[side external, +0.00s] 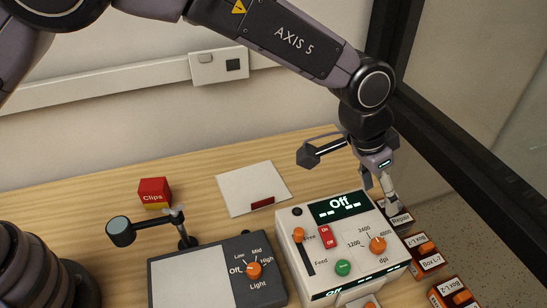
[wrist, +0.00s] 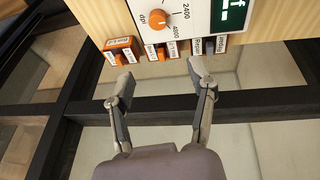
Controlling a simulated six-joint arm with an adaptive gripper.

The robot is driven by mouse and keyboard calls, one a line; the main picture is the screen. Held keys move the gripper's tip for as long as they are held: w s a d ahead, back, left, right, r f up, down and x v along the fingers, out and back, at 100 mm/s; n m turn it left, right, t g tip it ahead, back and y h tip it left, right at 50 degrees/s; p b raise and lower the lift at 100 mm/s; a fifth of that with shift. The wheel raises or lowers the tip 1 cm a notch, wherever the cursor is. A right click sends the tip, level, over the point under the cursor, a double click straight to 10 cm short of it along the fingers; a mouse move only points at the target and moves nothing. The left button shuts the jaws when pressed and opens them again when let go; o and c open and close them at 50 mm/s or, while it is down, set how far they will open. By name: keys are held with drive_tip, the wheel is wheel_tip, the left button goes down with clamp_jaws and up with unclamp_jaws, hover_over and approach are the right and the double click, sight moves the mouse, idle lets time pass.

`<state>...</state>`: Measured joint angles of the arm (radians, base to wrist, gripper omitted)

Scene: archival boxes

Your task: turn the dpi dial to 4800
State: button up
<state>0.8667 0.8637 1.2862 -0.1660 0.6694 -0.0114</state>
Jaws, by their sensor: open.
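The orange dpi dial (side external: 378,245) is on the front right of the white control unit (side external: 300,262), with 1200, 2400 and 4800 marked around it. I cannot clearly tell which mark it points to. The unit's dark display (side external: 340,206) reads "Off". The dial also shows at the top of the wrist view (wrist: 158,19), near the 2400 and 4800 marks. My gripper (side external: 379,197) is behind and to the right of the unit, above the small labelled boxes. In the wrist view its fingers (wrist: 160,72) are spread and empty, apart from the dial.
Small labelled orange boxes (side external: 425,257) line the table's right edge, close to the unit. The unit also has a slider (side external: 307,255), a red switch (side external: 326,237) and a green button (side external: 343,267). A light panel (side external: 190,280), red Clips box (side external: 154,190) and white sheet (side external: 240,185) are further left.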

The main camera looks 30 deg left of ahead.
sight(378, 243)
drive_tip(key=d+f+m, duration=0.1)
drive_tip(key=f, duration=0.3)
drive_tip(key=d+f+m, duration=0.1)
drive_tip(key=f, duration=0.3)
drive_tip(key=d+f+m, duration=0.1)
drive_tip(key=f, duration=0.3)
drive_tip(key=shift+w+f+t, duration=0.25)
drive_tip(key=shift+t, duration=0.05)
clamp_jaws()
